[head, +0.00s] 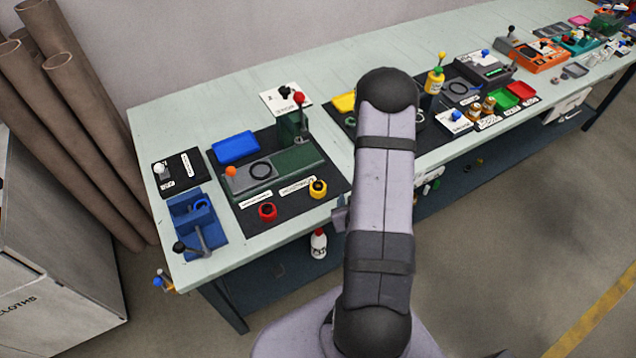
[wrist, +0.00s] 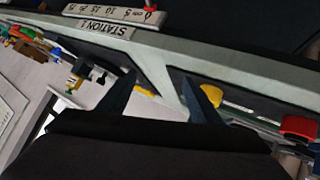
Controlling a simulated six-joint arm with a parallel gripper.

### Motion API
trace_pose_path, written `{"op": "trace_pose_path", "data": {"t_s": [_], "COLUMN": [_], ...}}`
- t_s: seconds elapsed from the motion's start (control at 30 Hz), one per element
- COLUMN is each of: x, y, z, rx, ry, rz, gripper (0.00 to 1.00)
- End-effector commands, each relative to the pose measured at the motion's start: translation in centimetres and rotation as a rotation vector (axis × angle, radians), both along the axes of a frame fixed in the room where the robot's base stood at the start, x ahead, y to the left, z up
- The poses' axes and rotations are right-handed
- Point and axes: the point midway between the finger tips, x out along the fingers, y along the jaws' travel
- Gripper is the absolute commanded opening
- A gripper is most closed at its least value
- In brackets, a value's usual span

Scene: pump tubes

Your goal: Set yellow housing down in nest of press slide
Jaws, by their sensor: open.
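The yellow housing (head: 318,188), a short round part with a dark top opening, stands near the right front of the black mat at the left station.
A red housing (head: 268,211) stands left of the yellow one. The press column with a red-knobbed lever (head: 299,98) rises behind the slide. A blue tray (head: 236,147) lies at the back left, and a blue fixture (head: 199,225) at the front left. Bare bench runs along the back.

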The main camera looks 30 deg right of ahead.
Motion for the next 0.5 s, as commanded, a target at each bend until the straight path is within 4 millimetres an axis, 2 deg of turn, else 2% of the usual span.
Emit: {"op": "trace_pose_path", "data": {"t_s": [0.13, 0.17, 0.2, 0.3, 0.5], "x": [2.1, 2.4, 2.6, 3.1, 3.3], "y": [3.1, 3.7, 4.8, 6.6, 8.1], "z": [1.3, 1.3, 0.3, -0.1, 0.0], "rx": [0.098, 0.119, 0.138, 0.178, 0.216], "ry": [-0.185, -0.217, -0.242, -0.301, -0.354], "rz": [0.027, 0.034, 0.051, 0.077, 0.096], "gripper": [0.59, 0.59, 0.59, 0.59, 0.59]}}
